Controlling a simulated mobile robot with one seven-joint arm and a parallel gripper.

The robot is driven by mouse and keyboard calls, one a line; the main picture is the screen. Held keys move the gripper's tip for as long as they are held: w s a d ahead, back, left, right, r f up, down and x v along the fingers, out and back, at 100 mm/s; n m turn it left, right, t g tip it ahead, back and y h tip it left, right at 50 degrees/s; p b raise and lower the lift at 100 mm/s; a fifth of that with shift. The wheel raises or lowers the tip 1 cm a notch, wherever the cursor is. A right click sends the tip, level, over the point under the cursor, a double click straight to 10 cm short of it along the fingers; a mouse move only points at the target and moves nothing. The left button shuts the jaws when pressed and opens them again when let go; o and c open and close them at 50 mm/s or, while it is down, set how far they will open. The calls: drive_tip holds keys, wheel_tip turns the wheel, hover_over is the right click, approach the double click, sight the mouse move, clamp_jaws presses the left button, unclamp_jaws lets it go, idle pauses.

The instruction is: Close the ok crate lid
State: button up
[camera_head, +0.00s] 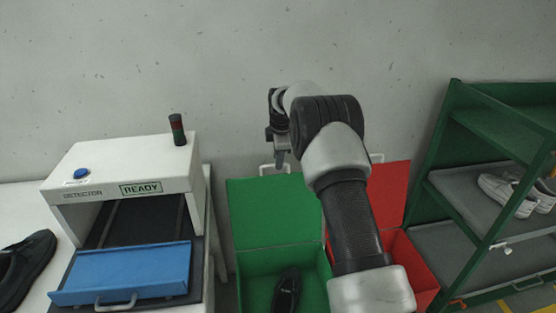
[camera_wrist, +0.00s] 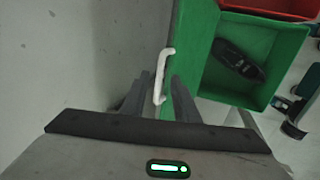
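The green crate (camera_head: 255,262), taken as the ok crate, stands on the floor with its green lid (camera_head: 262,212) raised upright near the wall. A dark shoe (camera_head: 287,291) lies inside; it also shows in the wrist view (camera_wrist: 238,60). A white handle (camera_wrist: 163,72) sits at the lid's edge. My gripper (camera_head: 280,157) is at that edge, by the handle. In the wrist view, the fingers of my gripper (camera_wrist: 160,92) are apart, with the lower part of the handle between them. I cannot tell whether either finger touches it.
A red crate (camera_head: 415,262) with a raised red lid (camera_head: 389,190) stands right of the green one, partly behind my arm. A green shelf (camera_head: 455,150) holds white shoes (camera_head: 510,192). At left are a detector (camera_head: 125,180) reading READY, its blue flap (camera_head: 125,270) and a dark shoe (camera_head: 25,265).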

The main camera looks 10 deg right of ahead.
drive_tip(key=shift+x, duration=0.8)
clamp_jaws()
drive_tip(key=shift+s+b, duration=0.2)
drive_tip(key=shift+b, duration=0.15)
